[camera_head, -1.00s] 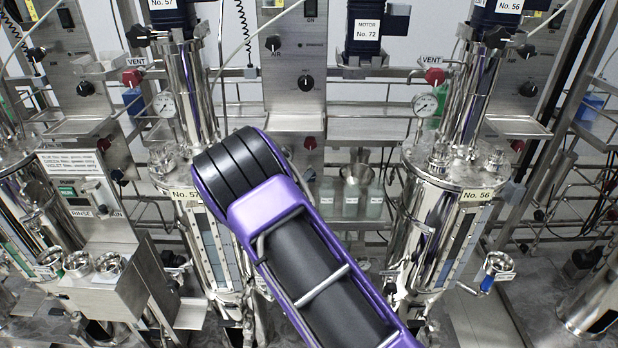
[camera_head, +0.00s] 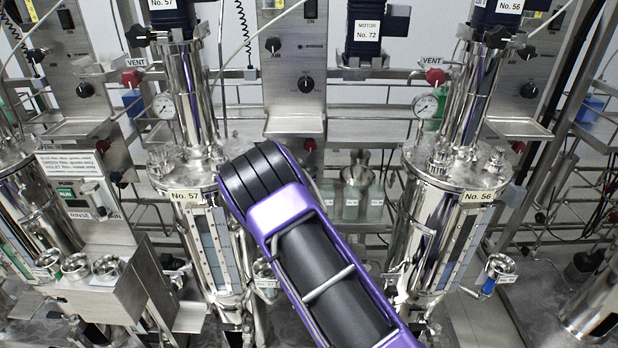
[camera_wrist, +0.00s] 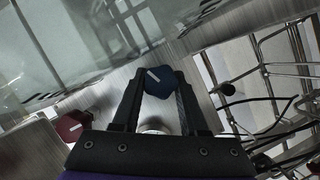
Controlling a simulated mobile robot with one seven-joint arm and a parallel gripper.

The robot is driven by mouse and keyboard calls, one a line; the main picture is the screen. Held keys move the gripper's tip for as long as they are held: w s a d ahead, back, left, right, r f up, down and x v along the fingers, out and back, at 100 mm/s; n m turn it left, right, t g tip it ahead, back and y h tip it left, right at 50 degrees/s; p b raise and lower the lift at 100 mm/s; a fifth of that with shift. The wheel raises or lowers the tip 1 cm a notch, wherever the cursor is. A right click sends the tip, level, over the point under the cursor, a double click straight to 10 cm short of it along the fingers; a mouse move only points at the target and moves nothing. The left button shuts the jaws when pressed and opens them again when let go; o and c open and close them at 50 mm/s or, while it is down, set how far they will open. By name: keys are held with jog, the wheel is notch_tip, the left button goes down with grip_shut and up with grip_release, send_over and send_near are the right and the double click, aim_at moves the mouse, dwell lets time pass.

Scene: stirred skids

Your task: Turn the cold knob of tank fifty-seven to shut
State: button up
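Tank fifty-seven is the steel vessel with the "No. 57" label (camera_head: 186,196) in the head view, left of my arm. A dark blue knob (camera_wrist: 158,83) with a white pointer line shows in the wrist view. The line lies slanted, from upper left to lower right. My gripper (camera_wrist: 159,76) has one black finger on each side of this knob, with no clear gap at either side. A dark red knob (camera_wrist: 72,126) sits at lower left in the wrist view. In the head view my purple arm hides the gripper and both of these knobs.
Tank fifty-six (camera_head: 415,240) stands at the right. A rinse station (camera_head: 100,265) with steel cups stands at the left. A panel with black knobs (camera_head: 306,84) is behind. Rails and hoses are at right in the wrist view.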

grip_shut()
jog(key=shift+d+r+m+g+y, duration=0.15)
jog(key=shift+m+g+y, duration=0.25)
jog(key=shift+m, duration=0.7)
jog(key=shift+m+y, duration=0.5)
jog(key=shift+m, duration=0.1)
jog(key=o, duration=0.8)
grip_release()
jog(key=shift+s, duration=0.1)
jog(key=p+v, duration=0.2)
jog(key=v, duration=1.5)
